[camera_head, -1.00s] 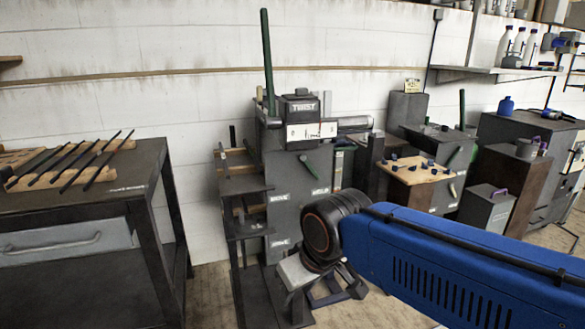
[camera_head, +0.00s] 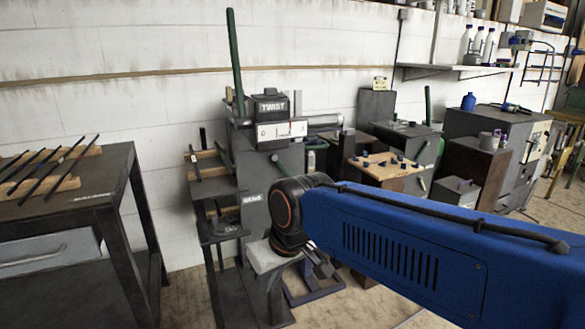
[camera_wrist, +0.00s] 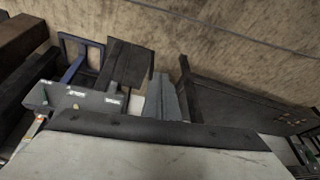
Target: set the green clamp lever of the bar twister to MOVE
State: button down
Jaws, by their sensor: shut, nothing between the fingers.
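The bar twister (camera_head: 272,106) is the dark grey machine marked TWIST, in the middle of the head view. A tall green lever (camera_head: 235,55) stands up at its left. A short green lever (camera_head: 280,163) on its front slants down to the right, away from the MOVE label (camera_head: 253,198) at lower left. My arm hides the front panel right of that label.
A dark workbench (camera_head: 90,200) with several bars on wooden racks stands at left. A dark stand (camera_head: 222,228) adjoins the twister. At right, another machine has green levers (camera_head: 421,148) behind a wooden pegboard table (camera_head: 385,170). Floor shows at front right.

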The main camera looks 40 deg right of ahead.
jog(key=w+d+r+m+t+y, duration=0.1)
jog(key=w+d+r+m+y, duration=0.1)
jog(key=w+d+r, duration=0.35)
jog(key=w+d+r+m+t+y, duration=0.1)
jog(key=w+d+r+m+y, duration=0.15)
jog(key=w+d, duration=0.6)
jog(key=w+d+r+m+t, duration=0.1)
jog(key=w+d+r+t, duration=0.1)
jog(key=d, duration=0.6)
jog(key=w+d+r+m+t, duration=0.1)
jog(key=w+d+r+t, duration=0.15)
jog(key=d, duration=0.65)
jog(key=w+d+r+m+t, duration=0.1)
jog(key=d+r+t, duration=0.1)
jog(key=d, duration=0.6)
send_near(282, 166)
jog(key=w+d+f, duration=0.1)
jog(key=w+d, duration=0.3)
jog(key=shift+w+a+f+g, duration=0.25)
jog(key=shift+w+a+f, duration=0.35)
jog(key=shift+a+f, duration=0.25)
jog(key=shift+w+a+f, duration=0.25)
jog(key=shift+a+f, duration=0.35)
jog(key=shift+a, duration=0.15)
jog(key=shift+f, duration=0.1)
